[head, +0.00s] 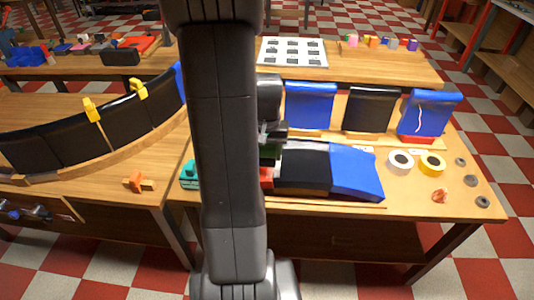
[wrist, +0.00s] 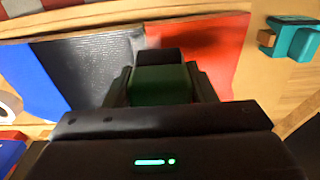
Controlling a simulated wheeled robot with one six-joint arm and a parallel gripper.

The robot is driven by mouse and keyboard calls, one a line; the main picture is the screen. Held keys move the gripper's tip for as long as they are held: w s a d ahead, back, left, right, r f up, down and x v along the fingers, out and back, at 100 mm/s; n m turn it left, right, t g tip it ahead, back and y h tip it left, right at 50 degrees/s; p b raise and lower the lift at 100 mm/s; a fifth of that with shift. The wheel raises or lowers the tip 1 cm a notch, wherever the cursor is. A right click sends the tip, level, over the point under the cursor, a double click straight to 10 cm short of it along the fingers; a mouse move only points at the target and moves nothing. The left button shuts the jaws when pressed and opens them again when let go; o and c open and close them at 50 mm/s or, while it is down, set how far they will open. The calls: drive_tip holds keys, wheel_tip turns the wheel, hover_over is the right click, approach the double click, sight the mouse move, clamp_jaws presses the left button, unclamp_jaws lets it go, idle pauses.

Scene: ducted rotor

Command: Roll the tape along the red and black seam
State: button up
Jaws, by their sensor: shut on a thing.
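A row of red, black and blue panels lies on the bench. The black panel (head: 303,168) sits between the blue panel (head: 355,170) and the red panel (head: 266,180), which my arm mostly hides in the head view. In the wrist view the black panel (wrist: 100,62) meets the red panel (wrist: 215,50) at the seam. My gripper (wrist: 160,85) is shut on a green tool (wrist: 160,84) with a dark front end, over the seam area. The tool hides part of the seam. I cannot tell whether it touches the panels, or whether tape lies there.
A white tape roll (head: 400,162) and a yellow tape roll (head: 432,164) lie to the right. A teal tool (wrist: 292,38) stands beyond the red panel. Covered blocks, including a black one (head: 371,108), stand behind the panels.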

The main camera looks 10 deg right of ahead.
sight(268, 145)
drive_tip(key=shift+r+p, duration=1.4)
drive_tip(key=shift+r, duration=0.85)
drive_tip(key=shift+f, duration=0.15)
